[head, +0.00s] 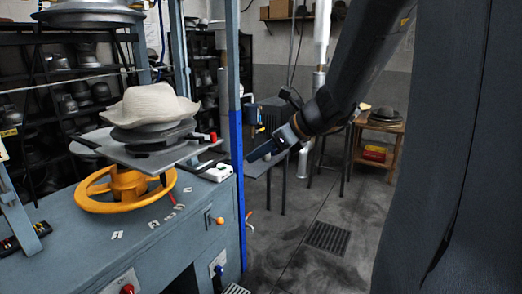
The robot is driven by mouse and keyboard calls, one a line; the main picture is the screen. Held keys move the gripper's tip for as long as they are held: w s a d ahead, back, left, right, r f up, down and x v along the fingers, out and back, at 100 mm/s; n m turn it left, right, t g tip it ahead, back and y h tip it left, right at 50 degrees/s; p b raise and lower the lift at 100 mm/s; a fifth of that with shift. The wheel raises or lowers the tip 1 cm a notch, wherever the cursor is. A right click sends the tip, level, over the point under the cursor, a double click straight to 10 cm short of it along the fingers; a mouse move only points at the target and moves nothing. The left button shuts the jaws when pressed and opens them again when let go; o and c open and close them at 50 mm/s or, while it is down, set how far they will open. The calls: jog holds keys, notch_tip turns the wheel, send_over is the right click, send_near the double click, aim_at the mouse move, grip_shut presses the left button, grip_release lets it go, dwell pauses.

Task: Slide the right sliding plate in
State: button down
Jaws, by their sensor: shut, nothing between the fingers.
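The hat press stands at the left of the head view. A pale hat (150,105) rests on stacked dark rounds above a flat grey sliding plate (190,152). I cannot clearly tell the right plate from the left one, as they look like one surface. A dark handle (212,161) sticks out at its right side, and another (84,142) at the left. My gripper (256,156) is shut and empty, just right of the blue post, apart from the plate. Its tip is close to the post; whether they touch is unclear.
The blue post (237,170) stands between my gripper and the plate. A yellow handwheel (96,196) sits below the plate on the grey-blue cabinet (75,245).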

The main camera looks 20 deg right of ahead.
aim_at(186, 146)
jog(key=w+a+f+p, duration=0.2)
jog(key=w+a, duration=0.2)
jog(key=w, duration=0.2)
jog(key=shift+w+a+f, duration=0.3)
jog(key=shift+a+f, duration=0.1)
jog(key=w+a, duration=0.3)
jog(key=w, duration=0.2)
jog(key=w+a, duration=0.4)
jog(key=w, duration=0.1)
jog(key=w+a, duration=0.4)
jog(key=w, duration=0.1)
jog(key=shift+d, duration=0.1)
